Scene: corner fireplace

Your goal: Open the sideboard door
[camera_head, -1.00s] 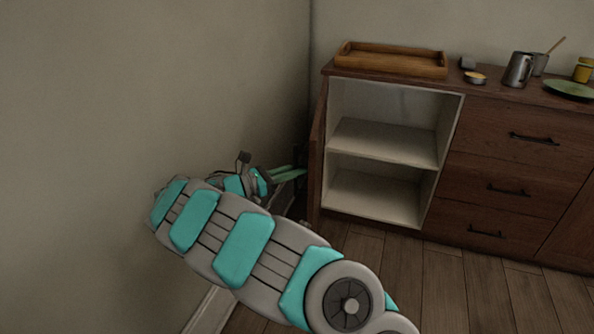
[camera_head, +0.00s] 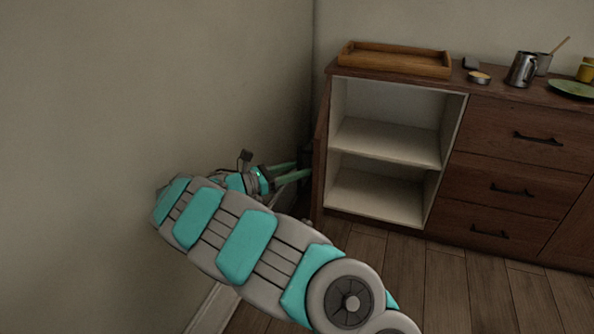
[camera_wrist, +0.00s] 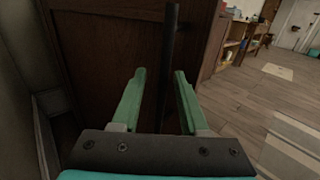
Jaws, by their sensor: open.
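The sideboard (camera_head: 455,186) has its left compartment uncovered, with a bare white interior and one shelf. Its dark brown door (camera_head: 320,150) is swung wide open and shows almost edge-on at the left of the compartment. My gripper (camera_head: 297,170) is at the outer side of the door, close to the wall corner. In the wrist view my gripper (camera_wrist: 159,76) is open, with green fingers either side of the dark bar handle (camera_wrist: 171,45). The door's face (camera_wrist: 105,50) fills the area behind the left finger. Whether a finger touches the handle cannot be told.
A wooden tray (camera_head: 394,61), a metal jug (camera_head: 521,70) and a green plate (camera_head: 573,89) stand on the sideboard top. Drawers (camera_head: 515,170) lie right of the compartment. The wall (camera_head: 150,90) is close on the left. The wooden floor (camera_head: 400,275) in front is clear.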

